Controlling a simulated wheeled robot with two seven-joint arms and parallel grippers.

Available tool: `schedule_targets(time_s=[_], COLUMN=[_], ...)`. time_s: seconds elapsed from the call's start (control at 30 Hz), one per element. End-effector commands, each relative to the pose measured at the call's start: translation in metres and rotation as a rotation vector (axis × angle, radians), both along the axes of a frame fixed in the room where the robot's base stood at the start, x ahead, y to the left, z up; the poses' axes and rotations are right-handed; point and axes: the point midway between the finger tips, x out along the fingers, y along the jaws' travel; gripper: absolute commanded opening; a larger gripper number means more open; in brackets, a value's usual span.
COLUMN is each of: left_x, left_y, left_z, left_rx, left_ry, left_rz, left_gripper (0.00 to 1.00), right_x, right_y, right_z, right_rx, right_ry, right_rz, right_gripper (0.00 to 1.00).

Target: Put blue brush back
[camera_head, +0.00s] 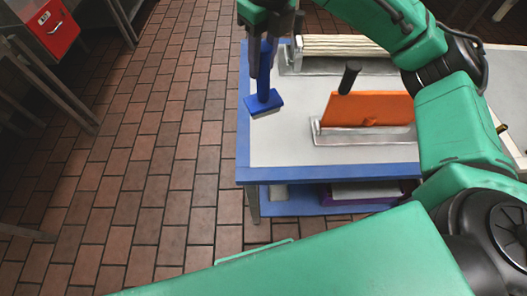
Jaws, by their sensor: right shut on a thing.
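The blue brush (264,98) has an upright blue handle and a wide blue head with pale bristles below. My right gripper (264,62) points down from the top and is shut on the brush's handle. The brush head is over the left edge of the table (290,150), which has a pale top and blue rim. I cannot tell whether the bristles touch the table. My left gripper is not in view.
A cream slatted item (340,46) lies in a metal holder behind. Brick floor (150,150) is open at left; a red box (50,25) stands beyond.

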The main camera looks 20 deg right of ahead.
Motion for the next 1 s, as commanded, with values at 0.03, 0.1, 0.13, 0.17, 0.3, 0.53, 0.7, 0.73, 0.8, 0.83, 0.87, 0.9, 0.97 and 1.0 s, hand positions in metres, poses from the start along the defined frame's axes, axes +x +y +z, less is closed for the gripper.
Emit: schedule_targets(time_s=[0.03,0.1,0.13,0.17,0.3,0.53,0.7,0.73,0.8,0.83,0.87,0.9,0.97,1.0], left_x=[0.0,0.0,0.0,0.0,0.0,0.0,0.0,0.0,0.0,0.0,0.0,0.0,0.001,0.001], left_y=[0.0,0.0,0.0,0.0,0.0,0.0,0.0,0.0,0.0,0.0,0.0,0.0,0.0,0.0], left_z=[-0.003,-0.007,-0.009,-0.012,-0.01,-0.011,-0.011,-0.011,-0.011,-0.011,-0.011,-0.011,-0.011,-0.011], left_rx=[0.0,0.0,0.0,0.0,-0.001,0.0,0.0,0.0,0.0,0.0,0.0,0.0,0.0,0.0], left_ry=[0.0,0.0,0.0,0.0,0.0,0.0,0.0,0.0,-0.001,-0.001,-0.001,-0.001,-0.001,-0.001], left_rz=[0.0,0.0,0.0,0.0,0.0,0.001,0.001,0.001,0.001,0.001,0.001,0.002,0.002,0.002], left_gripper=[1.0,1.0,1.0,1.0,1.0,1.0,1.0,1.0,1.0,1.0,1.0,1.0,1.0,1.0], right_x=[-0.004,-0.006,-0.006,-0.007,-0.006,-0.006,-0.006,-0.005,-0.005,-0.005,-0.005,-0.004,-0.004,-0.004], right_y=[0.0,0.001,0.001,0.001,0.0,0.0,0.001,0.0,0.001,0.001,0.001,0.001,0.001,0.001], right_z=[-0.003,-0.017,-0.026,-0.036,-0.079,-0.145,-0.173,-0.18,-0.192,-0.195,-0.197,-0.198,-0.198,-0.198], right_rx=[0.005,0.009,0.008,0.009,0.007,0.008,0.008,0.007,0.007,0.009,0.009,0.009,0.008,0.008], right_ry=[0.004,0.011,0.012,0.014,0.011,0.009,0.009,0.009,0.008,0.008,0.007,0.005,0.004,0.005], right_rz=[0.012,0.019,0.019,0.018,0.015,0.015,0.015,0.014,0.015,0.016,0.016,0.016,0.016,0.015], right_gripper=[0.0,0.0,0.0,0.0,0.0,0.0,0.0,0.0,0.0,0.0,0.0,0.0,0.0,0.0])
